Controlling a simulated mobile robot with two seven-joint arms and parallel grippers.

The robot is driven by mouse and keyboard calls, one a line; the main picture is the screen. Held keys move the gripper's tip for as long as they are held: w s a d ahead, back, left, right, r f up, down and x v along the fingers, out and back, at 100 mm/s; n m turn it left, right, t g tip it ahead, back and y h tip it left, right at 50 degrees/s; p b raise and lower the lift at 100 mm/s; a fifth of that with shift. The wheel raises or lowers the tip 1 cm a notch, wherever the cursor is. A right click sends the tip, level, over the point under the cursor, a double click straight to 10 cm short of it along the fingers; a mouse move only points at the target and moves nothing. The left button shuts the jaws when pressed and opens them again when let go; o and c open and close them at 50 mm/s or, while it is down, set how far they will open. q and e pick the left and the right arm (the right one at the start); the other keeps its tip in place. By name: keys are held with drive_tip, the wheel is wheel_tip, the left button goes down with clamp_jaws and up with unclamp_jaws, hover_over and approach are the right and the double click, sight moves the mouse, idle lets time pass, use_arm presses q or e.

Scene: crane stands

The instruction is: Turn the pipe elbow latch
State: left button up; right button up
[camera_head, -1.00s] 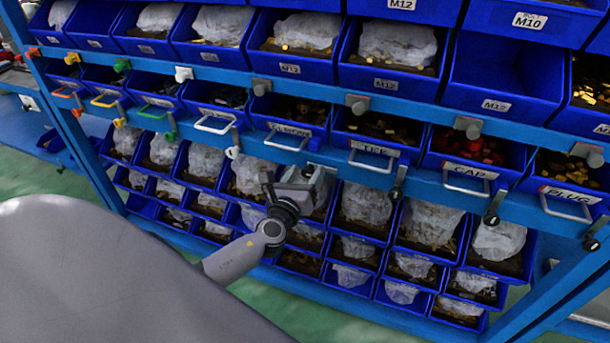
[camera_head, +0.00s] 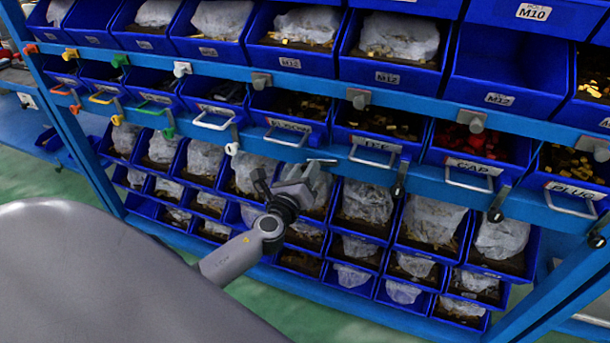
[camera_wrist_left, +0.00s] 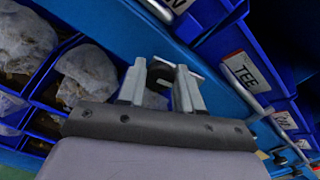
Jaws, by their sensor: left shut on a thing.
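The drawer labelled ELBOW (camera_head: 291,124) is in the middle row of blue bins in the head view, with a pale handle on its front. Its latch (camera_head: 322,161) is on the blue rail just below, seen as a short grey piece lying sideways and partly hidden by my gripper. My left gripper (camera_head: 302,180) is at this latch from below. In the left wrist view my two fingers (camera_wrist_left: 160,88) are shut on the latch, with its dark end (camera_wrist_left: 159,72) between them and its grey arm showing beyond. My right gripper is not in view.
Other latches, such as the one by the TEE drawer (camera_head: 399,180) and the one by the CAP drawer (camera_head: 496,207), hang downward from the rail (camera_head: 425,184). Bins with bagged parts (camera_head: 368,203) fill the rows below. Green floor shows lower down.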

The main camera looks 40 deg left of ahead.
use_arm(q)
drive_tip(key=shift+f+n+b, duration=0.2)
drive_tip(key=shift+n+b, duration=2)
drive_tip(key=shift+n, duration=4.3)
drive_tip(key=shift+a, duration=0.1)
drive_tip(key=o, duration=1)
drive_tip(key=shift+o, duration=0.2)
drive_tip(key=v, duration=0.7)
drive_tip(key=shift+s, duration=0.1)
